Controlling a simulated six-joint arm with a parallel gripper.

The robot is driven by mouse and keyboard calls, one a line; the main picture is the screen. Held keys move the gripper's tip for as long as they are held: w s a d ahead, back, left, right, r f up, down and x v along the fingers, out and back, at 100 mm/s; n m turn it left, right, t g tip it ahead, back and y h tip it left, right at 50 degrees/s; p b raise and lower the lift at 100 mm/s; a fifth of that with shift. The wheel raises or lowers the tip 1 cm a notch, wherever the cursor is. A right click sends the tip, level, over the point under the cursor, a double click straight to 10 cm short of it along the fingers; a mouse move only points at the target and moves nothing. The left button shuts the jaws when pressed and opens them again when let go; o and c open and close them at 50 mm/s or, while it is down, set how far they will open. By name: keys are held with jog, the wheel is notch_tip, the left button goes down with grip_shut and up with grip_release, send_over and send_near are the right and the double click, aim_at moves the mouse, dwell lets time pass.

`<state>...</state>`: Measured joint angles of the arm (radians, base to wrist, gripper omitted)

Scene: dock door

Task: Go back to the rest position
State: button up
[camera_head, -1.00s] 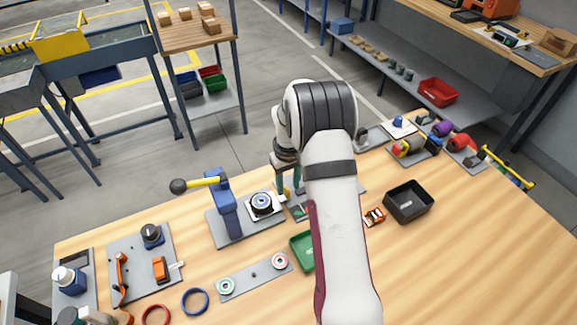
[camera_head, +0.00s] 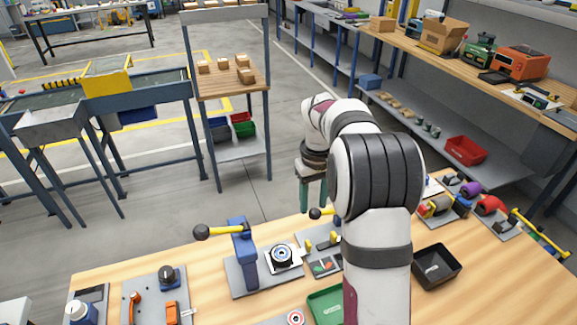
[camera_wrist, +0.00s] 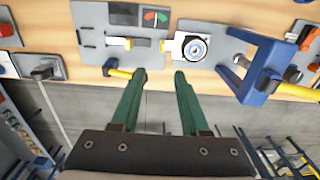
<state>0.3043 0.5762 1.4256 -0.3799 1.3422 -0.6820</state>
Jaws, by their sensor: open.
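My gripper (camera_head: 312,190) is up beyond the far edge of the wooden bench in the head view, its green fingers pointing down. In the wrist view my gripper (camera_wrist: 160,78) shows two green fingers apart with nothing between them. Below and near the fingers lie a grey board with a red and green gauge (camera_wrist: 155,18), a round dial on a white plate (camera_wrist: 196,47) and a yellow-handled lever (camera_wrist: 125,73). My gripper looks clear of all of them. My arm hides part of the bench behind it.
The blue press (camera_head: 243,250) with a yellow handle stands left of my arm. A black bin (camera_head: 436,268) is to its right, and a green tray (camera_head: 326,304) sits close by. A shelf stand (camera_head: 232,80) rises beyond the bench. Open floor lies between.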

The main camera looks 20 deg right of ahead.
jog(key=s+a+r+m, duration=0.2)
jog(key=s+a+r, duration=0.4)
jog(key=s+a, duration=0.15)
jog(key=s+a+f+m+y, duration=0.1)
jog(key=s+a, duration=0.4)
jog(key=s, duration=0.6)
jog(key=s+a+f+m, duration=0.1)
jog(key=s+a, duration=0.3)
jog(key=s, duration=0.8)
jog(key=shift+a+m+y, duration=0.35)
jog(key=shift+m+y, duration=0.05)
jog(key=shift+m, duration=0.4)
